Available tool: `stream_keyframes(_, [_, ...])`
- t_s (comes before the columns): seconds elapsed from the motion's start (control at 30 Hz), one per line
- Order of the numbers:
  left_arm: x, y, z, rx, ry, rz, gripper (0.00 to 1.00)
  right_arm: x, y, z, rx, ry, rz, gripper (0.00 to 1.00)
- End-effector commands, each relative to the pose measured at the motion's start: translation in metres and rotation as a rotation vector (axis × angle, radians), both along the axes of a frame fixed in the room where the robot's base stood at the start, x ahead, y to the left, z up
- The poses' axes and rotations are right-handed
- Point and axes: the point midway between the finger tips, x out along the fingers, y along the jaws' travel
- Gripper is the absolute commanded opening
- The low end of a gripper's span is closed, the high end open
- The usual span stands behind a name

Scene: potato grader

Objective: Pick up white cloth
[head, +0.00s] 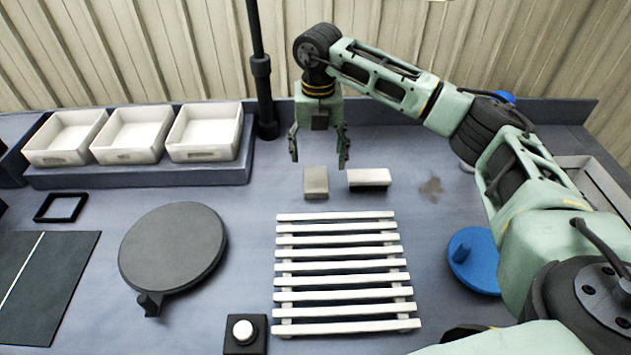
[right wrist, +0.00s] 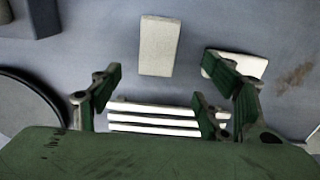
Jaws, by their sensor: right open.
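The white cloth (head: 369,178) looks like a small folded white block on the blue-grey bench, just behind the slatted white rack. It also shows in the right wrist view (right wrist: 250,66), its left part covered by a finger. A beige-grey block (head: 316,182) lies just left of it, apart from it; in the right wrist view this block (right wrist: 159,46) lies ahead of the gap between the fingers. My right gripper (head: 318,150) is open and empty, pointing down above the bench, behind and left of the cloth in the head view. My left gripper is not in view.
The slatted rack (head: 283,240) lies in front of the blocks. A dark round plate (head: 172,246) and a button box (head: 245,333) are left of it, a blue round lid (head: 473,265) right. White trays (head: 205,153) and a black post (head: 262,90) stand behind. A brown stain (head: 431,188) marks the bench.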

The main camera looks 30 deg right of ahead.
Motion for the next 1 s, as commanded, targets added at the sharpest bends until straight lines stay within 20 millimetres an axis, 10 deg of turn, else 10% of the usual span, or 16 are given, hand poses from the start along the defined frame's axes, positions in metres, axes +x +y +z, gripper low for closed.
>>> stream_keyframes(0.7, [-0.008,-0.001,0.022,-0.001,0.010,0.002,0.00,0.005,0.002,-0.081,0.000,0.002,0.000,0.70])
stream_keyframes(1.0, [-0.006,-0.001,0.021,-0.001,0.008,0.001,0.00,0.005,0.002,-0.086,0.001,0.000,0.000,0.69])
